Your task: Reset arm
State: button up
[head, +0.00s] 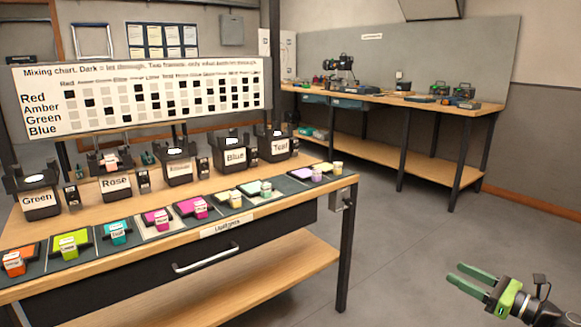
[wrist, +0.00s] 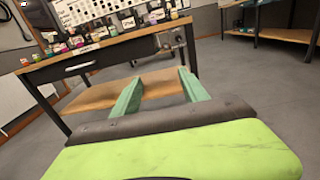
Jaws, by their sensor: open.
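My gripper (head: 471,281) is at the lower right of the head view, with green fingers spread apart and nothing between them. It is over the open floor, to the right of the front workbench (head: 283,223) and apart from it. In the wrist view my gripper (wrist: 160,90) points toward the bench, whose right end and lower shelf show beyond the fingers. Part of my arm is cut off by the right edge of the head view.
The front bench bears labelled black lamps (head: 235,153), coloured samples on pads (head: 192,207) and a mixing chart (head: 140,92). A drawer handle (head: 206,258) juts from its front. A second bench (head: 400,97) with equipment stands at the back right. The floor (head: 400,240) between is clear.

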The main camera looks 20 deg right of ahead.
jog(key=w+a+n+g+y+p, duration=0.3)
jog(key=w+a+n+g+y, duration=0.3)
jog(key=w+a, duration=1.6)
jog(key=w+a+f+n+g+y+p, duration=0.1)
jog(key=a+n+g, duration=0.1)
jog(key=a, duration=0.5)
jog(key=w+a+f+n+g+y, duration=0.1)
jog(key=w+a+g, duration=0.1)
jog(key=a, duration=0.6)
jog(key=s+a+f+n+g+h+p, duration=0.1)
jog(key=s+a+f+n+g+h, duration=0.25)
jog(key=a+f+n, duration=0.6)
jog(key=s+a+f+n+g+h+p, duration=0.2)
jog(key=a+f+n+g+h, duration=0.4)
jog(key=a, duration=0.6)
jog(key=d+n+t+h, duration=0.2)
jog(key=d+n+h, duration=0.1)
jog(key=d+n, duration=0.55)
notch_tip(320, 180, up, 38)
jog(key=p, duration=3.7)
jog(key=shift+w+a+p, duration=0.25)
jog(key=shift+w+p, duration=0.05)
